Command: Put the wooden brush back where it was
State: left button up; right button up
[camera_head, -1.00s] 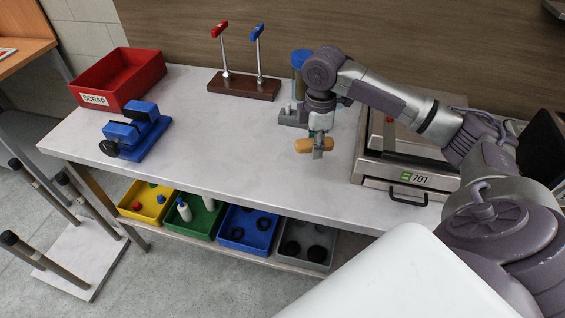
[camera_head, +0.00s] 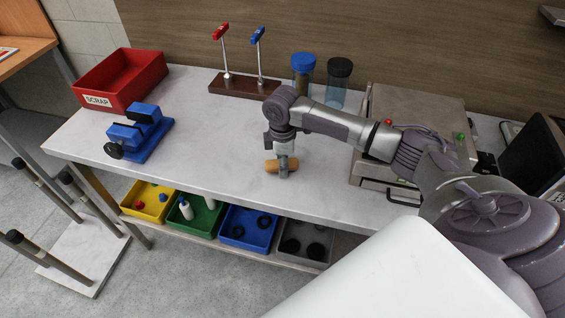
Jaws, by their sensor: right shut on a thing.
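The wooden brush (camera_head: 271,166) is a short tan-brown piece, seen over the middle of the grey worktop (camera_head: 215,140). My right gripper (camera_head: 283,172) points down and is shut on the brush, which lies across the fingers. I cannot tell whether the brush touches the worktop or is just above it. The fingers hide part of it. My left gripper is not in view.
A wooden stand with red and blue T-handles (camera_head: 240,88) and two lidded jars (camera_head: 303,78) are behind. A blue vise (camera_head: 140,133) and red scrap bin (camera_head: 118,80) stand left. A metal machine (camera_head: 415,105) is right. The worktop between vise and gripper is clear.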

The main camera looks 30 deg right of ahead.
jog(key=o, duration=1.1)
jog(key=shift+f, duration=0.1)
notch_tip(320, 180, up, 12)
jog(key=shift+r+b, duration=0.2)
jog(key=shift+b, duration=0.55)
